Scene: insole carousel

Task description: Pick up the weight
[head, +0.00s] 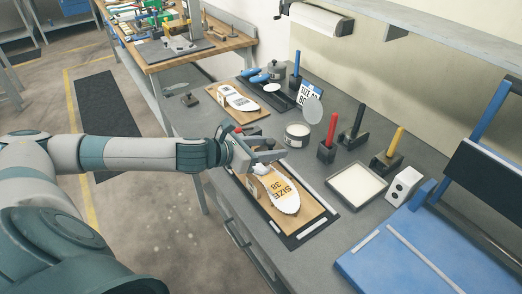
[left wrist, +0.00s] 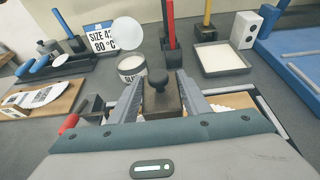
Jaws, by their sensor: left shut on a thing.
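The weight (left wrist: 162,100), a dark block with a round knob on top, sits between the two fingers of my left gripper in the left wrist view. My left gripper (left wrist: 162,106) is shut on it; in the head view the gripper (head: 262,157) is over the far left end of the wooden board (head: 303,226) with the SIZE 38 insole (head: 281,192). The weight cannot be made out clearly in the head view, and its underside is hidden. My right gripper is not in view.
A round tin (head: 297,137) stands just beyond the gripper. Upright handled tools in dark holders, a white-filled tray (head: 355,187) and a white box (head: 403,186) stand to the right. A second insole board (head: 226,112) lies farther back. A blue machine (head: 410,250) fills the right.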

